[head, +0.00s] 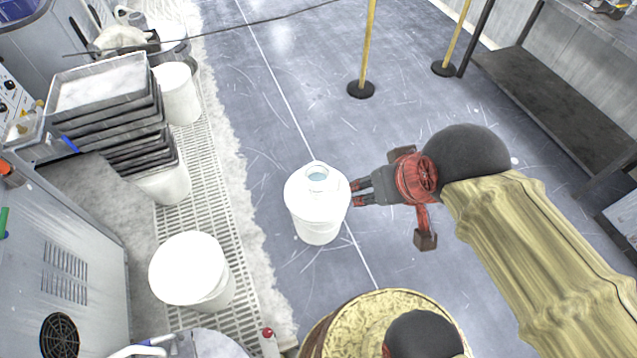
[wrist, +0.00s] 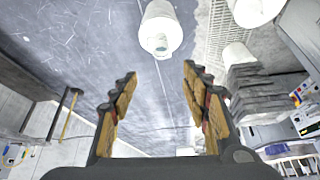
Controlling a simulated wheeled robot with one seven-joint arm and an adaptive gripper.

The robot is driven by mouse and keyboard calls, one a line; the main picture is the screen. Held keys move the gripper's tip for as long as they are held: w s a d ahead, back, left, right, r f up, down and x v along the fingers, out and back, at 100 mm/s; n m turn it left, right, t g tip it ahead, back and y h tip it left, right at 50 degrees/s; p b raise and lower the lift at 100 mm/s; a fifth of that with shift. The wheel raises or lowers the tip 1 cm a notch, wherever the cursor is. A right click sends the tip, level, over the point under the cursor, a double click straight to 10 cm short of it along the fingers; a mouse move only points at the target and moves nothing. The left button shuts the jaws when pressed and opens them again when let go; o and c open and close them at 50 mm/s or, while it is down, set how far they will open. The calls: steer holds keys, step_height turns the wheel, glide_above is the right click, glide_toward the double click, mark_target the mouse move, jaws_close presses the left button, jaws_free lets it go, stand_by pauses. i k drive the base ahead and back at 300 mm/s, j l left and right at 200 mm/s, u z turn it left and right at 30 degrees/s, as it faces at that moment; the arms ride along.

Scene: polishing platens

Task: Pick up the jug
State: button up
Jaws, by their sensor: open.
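A small clear jug (head: 317,179) with a bluish inside stands on top of a white bucket (head: 318,222) in the middle of the floor. My gripper (head: 356,193) is open, with its fingers pointing left towards the bucket, just right of the jug in the head view. In the wrist view, the jug (wrist: 160,44) shows at the end of the bucket (wrist: 160,20), beyond the spread fingers of my gripper (wrist: 159,72). Nothing is between the fingers. Whether a finger touches the bucket cannot be told.
More white buckets (head: 188,268) stand on the drain grating at left, near stacked grey trays (head: 104,82). Yellow posts on dark bases (head: 361,90) stand at the back. A dark low shelf (head: 560,105) is at right. The floor (head: 300,60) behind the bucket is clear.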

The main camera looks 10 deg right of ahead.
mark_target(316, 175)
steer(key=u, duration=2.6)
steer(key=z, duration=2.6)
steer(key=i+l+u, duration=0.3)
steer(key=u, duration=0.15)
steer(key=i+l+u, duration=0.3)
steer(key=u, duration=0.15)
steer(key=i+l+u, duration=0.2)
steer(key=l+u, duration=0.2)
steer(key=l, duration=0.15)
